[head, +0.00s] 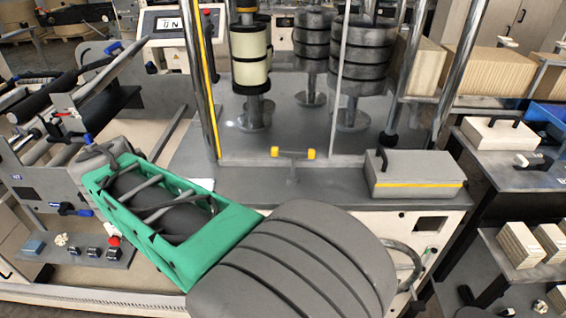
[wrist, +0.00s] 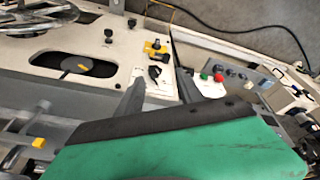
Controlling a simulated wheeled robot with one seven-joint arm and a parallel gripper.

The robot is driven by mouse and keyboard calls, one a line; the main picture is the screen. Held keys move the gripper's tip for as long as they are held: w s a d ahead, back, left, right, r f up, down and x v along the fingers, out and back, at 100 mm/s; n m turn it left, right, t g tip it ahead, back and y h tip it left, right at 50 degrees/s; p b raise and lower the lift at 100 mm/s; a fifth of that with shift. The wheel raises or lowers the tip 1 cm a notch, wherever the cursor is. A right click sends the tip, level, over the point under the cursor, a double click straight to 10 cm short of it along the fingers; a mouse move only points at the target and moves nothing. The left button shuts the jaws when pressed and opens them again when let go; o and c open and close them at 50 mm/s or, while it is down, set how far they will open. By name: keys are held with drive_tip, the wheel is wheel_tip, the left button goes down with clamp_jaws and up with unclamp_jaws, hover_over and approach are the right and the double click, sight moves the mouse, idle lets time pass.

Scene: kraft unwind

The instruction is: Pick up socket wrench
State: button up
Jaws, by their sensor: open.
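No thing shows clearly as a socket wrench. A T-shaped piece with yellow ends (head: 292,153) stands on the grey machine deck, beyond my arm in the head view; I cannot tell whether it is the wrench. My gripper (wrist: 160,80) is open in the wrist view, its two dark fingers apart with nothing held between them. In the head view my green and grey arm reaches to the left, and I cannot make out the fingertips there.
A grey box with a black handle and yellow stripe (head: 415,178) sits at the deck's right. Stacked dark rolls (head: 362,55) and upright metal posts stand behind. A button panel with a red button (head: 113,240) is at lower left. The deck's middle is mostly clear.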

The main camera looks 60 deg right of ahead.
drive_tip(key=d+r+m+g+h+p, duration=0.1)
drive_tip(key=d+r+m, duration=0.2)
drive_tip(key=d, duration=0.3)
drive_tip(key=d+r+m+g+p, duration=0.1)
drive_tip(key=d+r+m, duration=0.2)
drive_tip(key=d, duration=0.2)
wheel_tip(320, 180, up, 3)
drive_tip(key=m+g+y+p, duration=0.2)
drive_tip(key=m+g+p, duration=0.35)
drive_tip(key=m, duration=1.25)
hover_over(291, 150)
drive_tip(key=w+a+p, duration=0.1)
drive_tip(key=w+p, duration=0.1)
drive_tip(key=w, duration=0.1)
drive_tip(key=shift+s+a+f+t, duration=0.15)
drive_tip(key=shift+s+f+t, duration=0.05)
drive_tip(key=shift+t, duration=0.45)
drive_tip(key=shift+m, duration=0.3)
drive_tip(key=b+x, duration=0.1)
drive_tip(key=x, duration=0.1)
drive_tip(key=b+x, duration=0.2)
drive_tip(key=x, duration=0.1)
drive_tip(key=b+x, duration=0.2)
drive_tip(key=x, duration=0.1)
drive_tip(key=shift+s+d, duration=0.25)
drive_tip(key=shift+s, duration=0.05)
drive_tip(key=shift+r, duration=0.1)
drive_tip(key=shift+c, duration=0.4)
clamp_jaws()
